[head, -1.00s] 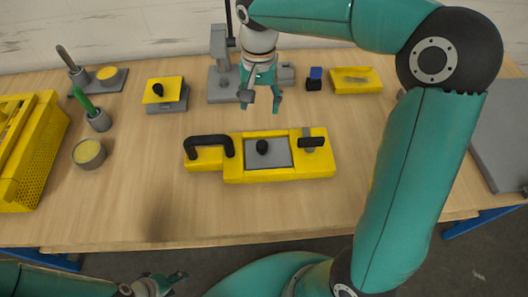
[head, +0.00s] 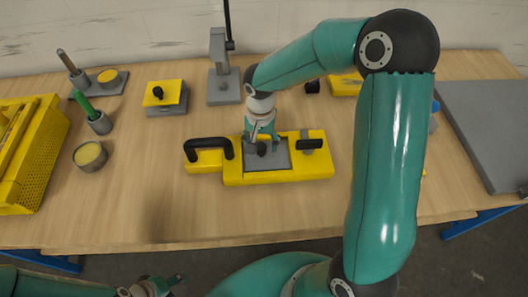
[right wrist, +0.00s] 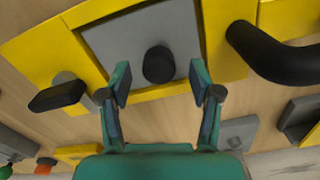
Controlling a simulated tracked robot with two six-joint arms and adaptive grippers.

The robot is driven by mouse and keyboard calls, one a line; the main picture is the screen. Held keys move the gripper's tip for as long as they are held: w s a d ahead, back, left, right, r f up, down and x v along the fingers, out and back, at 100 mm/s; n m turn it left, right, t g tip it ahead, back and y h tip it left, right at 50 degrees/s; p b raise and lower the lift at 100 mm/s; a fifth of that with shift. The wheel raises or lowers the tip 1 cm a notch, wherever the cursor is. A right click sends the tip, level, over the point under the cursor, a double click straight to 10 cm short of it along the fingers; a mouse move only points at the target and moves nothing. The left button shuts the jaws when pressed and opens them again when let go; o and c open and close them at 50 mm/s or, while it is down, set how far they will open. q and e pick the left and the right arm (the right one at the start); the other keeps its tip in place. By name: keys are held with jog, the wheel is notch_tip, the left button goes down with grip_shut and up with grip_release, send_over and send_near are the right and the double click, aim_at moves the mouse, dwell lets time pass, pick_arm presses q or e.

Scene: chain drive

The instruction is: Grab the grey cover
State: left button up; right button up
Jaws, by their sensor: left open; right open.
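The grey cover (head: 280,160) is a flat grey plate with a black knob (head: 262,148), set in the yellow housing (head: 235,178) at the table's middle. In the right wrist view the cover (right wrist: 110,45) and its round black knob (right wrist: 158,64) lie just beyond my fingertips. My right gripper (head: 262,143) is open above the knob; in the right wrist view its two fingers (right wrist: 158,82) stand on either side of the knob, apart from it. My left gripper (head: 160,284) is open and empty, low at the front, off the table.
The housing has a black arched handle (head: 208,146) at left and a black T-shaped clamp handle (head: 309,144) at right. A grey press stand (head: 222,82) and a yellow-topped block (head: 166,94) stand behind. The table front is clear.

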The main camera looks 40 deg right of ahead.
notch_tip(320, 180, down, 2)
jog(key=shift+f, duration=0.15)
grip_shut()
dwell(0.3)
